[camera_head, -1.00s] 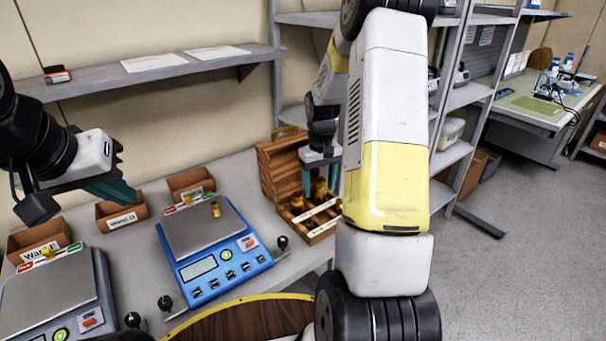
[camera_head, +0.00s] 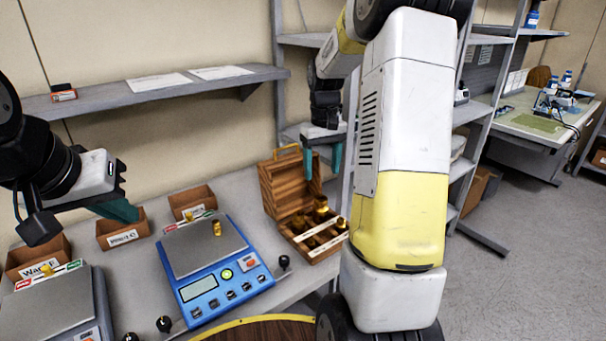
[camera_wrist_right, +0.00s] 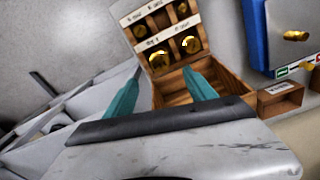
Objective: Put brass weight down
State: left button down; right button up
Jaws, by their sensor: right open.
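Several brass weights (camera_head: 321,205) stand in the compartments of the open wooden box (camera_head: 292,170); the right wrist view also shows brass weights (camera_wrist_right: 190,45) in their labelled slots. One more brass weight (camera_head: 217,229) stands on the plate of the blue scale (camera_head: 213,284), and another (camera_head: 46,269) is by the scale at the left. My right gripper (camera_head: 322,172) is open and empty above the box, its teal fingers (camera_wrist_right: 162,80) apart. My left gripper (camera_head: 128,213) hangs over the small bins; its finger gap is not clear.
Small labelled bins (camera_head: 124,236) line the back of the table. A grey shelf (camera_head: 150,90) runs along the wall above. Black-knobbed posts (camera_head: 284,261) stand by the blue scale. A rack stands behind my right arm.

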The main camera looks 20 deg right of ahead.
jog(key=s+a+r+t, duration=0.3)
jog(key=s+a+r, duration=0.5)
jog(key=s+r, duration=0.35)
jog(key=s+a+t+y, duration=0.2)
jog(key=s+a+t, duration=0.1)
jog(key=s, duration=0.8)
jog(key=shift+s+a+m, duration=0.25)
jog(key=shift+a+m, duration=0.05)
jog(key=shift+a, duration=0.55)
